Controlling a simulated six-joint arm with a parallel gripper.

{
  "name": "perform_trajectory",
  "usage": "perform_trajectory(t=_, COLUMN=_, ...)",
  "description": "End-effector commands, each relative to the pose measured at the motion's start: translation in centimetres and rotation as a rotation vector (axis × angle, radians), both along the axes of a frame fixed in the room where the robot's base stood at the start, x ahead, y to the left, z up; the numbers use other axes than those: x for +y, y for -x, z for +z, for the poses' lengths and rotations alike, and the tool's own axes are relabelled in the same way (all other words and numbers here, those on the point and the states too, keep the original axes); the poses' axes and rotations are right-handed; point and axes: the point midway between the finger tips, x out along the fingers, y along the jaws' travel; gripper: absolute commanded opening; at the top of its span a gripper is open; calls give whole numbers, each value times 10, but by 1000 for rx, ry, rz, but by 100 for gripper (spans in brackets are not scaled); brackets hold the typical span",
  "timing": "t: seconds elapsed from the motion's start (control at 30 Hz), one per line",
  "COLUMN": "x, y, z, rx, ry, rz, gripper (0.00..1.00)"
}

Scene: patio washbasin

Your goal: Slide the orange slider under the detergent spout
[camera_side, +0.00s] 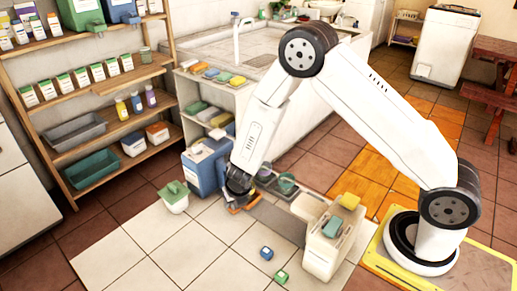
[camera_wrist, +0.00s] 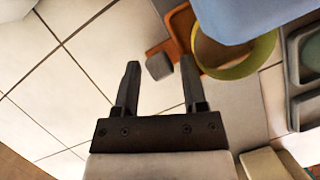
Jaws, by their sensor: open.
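The orange slider (camera_side: 236,210) lies low beside the blue-and-white dispenser (camera_side: 203,174), partly hidden by my gripper (camera_side: 237,196) in the side view. In the wrist view the orange slider (camera_wrist: 182,28) shows at the top with a small grey block (camera_wrist: 158,66) at its near left edge. A yellow-green ring (camera_wrist: 238,68) overlaps the slider's right part. My gripper (camera_wrist: 160,76) is open, with its fingertips on either side of the grey block and a gap to each side. Contact cannot be told. The dispenser (camera_wrist: 240,14) covers part of the ring; I cannot make out the spout.
A beige box (camera_side: 330,240) with sponges stands farther right.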

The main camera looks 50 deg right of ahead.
Motion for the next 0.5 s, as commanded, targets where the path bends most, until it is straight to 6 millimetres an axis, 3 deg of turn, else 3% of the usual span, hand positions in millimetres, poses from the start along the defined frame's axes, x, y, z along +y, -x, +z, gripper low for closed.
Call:
perform_trajectory(t=0.2, x=0, y=0, z=0, rx=0, ry=0, rz=0, gripper=51)
perform_trajectory(t=0.37, x=0, y=0, z=0, rx=0, ry=1, rz=0, gripper=0)
perform_trajectory(t=0.5, x=0, y=0, z=0, rx=0, ry=1, rz=0, gripper=0)
